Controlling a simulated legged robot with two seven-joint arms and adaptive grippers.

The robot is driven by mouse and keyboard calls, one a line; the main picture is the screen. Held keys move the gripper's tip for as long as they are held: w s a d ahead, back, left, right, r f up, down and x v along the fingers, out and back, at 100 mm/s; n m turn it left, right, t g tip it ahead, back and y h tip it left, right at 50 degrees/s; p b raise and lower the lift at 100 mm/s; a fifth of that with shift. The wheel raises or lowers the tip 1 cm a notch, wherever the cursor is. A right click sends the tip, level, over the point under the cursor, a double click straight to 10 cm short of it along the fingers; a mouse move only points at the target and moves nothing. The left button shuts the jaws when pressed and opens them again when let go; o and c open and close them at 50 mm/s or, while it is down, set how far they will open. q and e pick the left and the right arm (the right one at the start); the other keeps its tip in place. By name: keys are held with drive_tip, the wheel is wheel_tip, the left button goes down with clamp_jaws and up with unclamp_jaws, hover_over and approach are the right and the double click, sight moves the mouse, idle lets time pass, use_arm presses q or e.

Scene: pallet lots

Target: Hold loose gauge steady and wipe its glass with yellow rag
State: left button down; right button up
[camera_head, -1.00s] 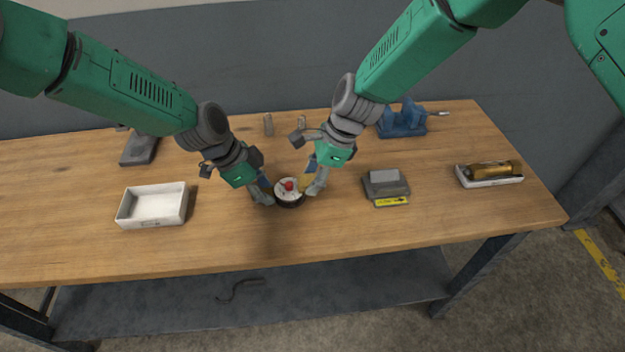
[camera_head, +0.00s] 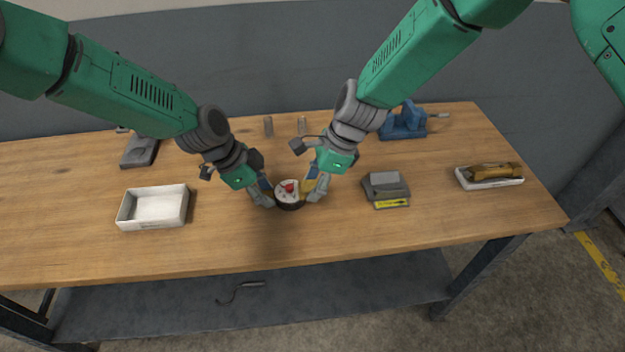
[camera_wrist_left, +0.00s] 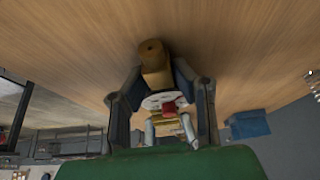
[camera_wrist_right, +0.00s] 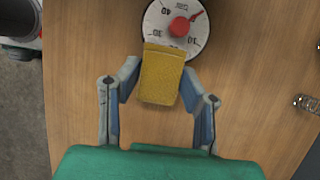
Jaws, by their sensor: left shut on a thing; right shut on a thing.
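The loose gauge (camera_head: 287,197) has a round white dial with a red centre and a dark rim. It is low at the middle of the bench; its brass stem (camera_wrist_left: 154,62) shows in the left wrist view. My left gripper (camera_head: 268,194) is shut on the gauge from the left. The yellow rag (camera_wrist_right: 161,76) is a folded pad between the fingers of my right gripper (camera_wrist_right: 160,84), which is shut on it. The rag overlaps the lower edge of the dial (camera_wrist_right: 178,24) in the right wrist view. Whether it presses on the glass I cannot tell.
An empty white tray (camera_head: 124,212) is at the left. A grey box with a yellow label (camera_head: 391,203) lies right of the grippers. A tray (camera_head: 494,184) with a brown object is at right.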

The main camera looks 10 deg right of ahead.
drive_tip(key=shift+w, duration=0.1)
drive_tip(key=shift+w+f, duration=0.1)
drive_tip(key=shift+w, duration=0.75)
drive_tip(key=shift+s, duration=0.1)
drive_tip(key=shift+s, duration=0.9)
drive_tip(key=shift+w, duration=0.95)
